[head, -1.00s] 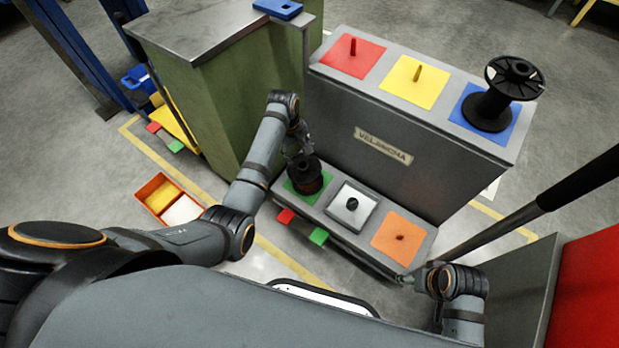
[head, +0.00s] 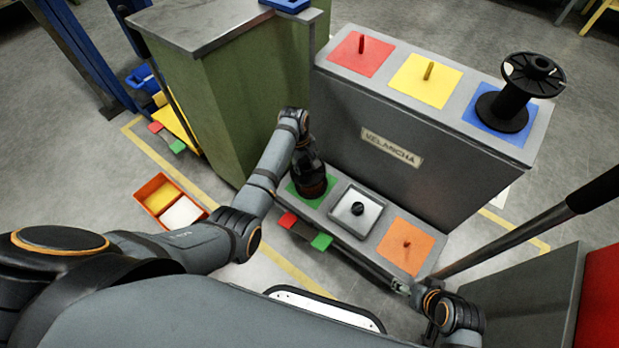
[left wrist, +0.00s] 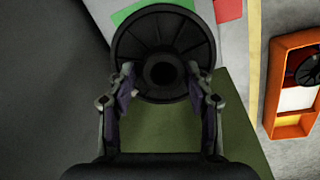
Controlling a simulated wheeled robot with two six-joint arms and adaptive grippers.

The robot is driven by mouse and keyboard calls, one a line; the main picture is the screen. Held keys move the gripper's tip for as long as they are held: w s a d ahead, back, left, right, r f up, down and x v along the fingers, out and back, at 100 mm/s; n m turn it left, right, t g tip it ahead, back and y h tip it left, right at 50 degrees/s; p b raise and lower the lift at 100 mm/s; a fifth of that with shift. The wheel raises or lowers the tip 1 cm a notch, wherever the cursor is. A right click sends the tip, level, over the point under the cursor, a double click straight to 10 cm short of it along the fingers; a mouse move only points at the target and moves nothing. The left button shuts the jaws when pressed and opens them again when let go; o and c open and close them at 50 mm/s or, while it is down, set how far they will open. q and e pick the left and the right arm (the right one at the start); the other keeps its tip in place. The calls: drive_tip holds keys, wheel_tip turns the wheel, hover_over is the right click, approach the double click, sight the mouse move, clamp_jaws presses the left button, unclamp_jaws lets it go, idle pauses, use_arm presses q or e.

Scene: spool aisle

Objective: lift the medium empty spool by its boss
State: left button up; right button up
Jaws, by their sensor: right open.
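My left gripper (head: 310,172) is over the spool from above. Its fingers (left wrist: 162,82) are apart, one on each side of the boss, with a gap visible to each; the depth is hard to tell. My right gripper (head: 402,287) is open and empty near the orange square (head: 395,256).
A larger black spool (head: 516,90) stands on the blue square of the grey upper block (head: 400,115). Red and yellow squares there carry bare pegs. A white square (head: 345,214) lies beside the spool. A green cabinet (head: 250,110) stands close left. An orange tray (head: 150,188) lies on the floor.

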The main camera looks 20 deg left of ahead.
use_arm(q)
clamp_jaws()
drive_tip(key=shift+w+r, duration=0.1)
drive_tip(key=shift+r, duration=0.05)
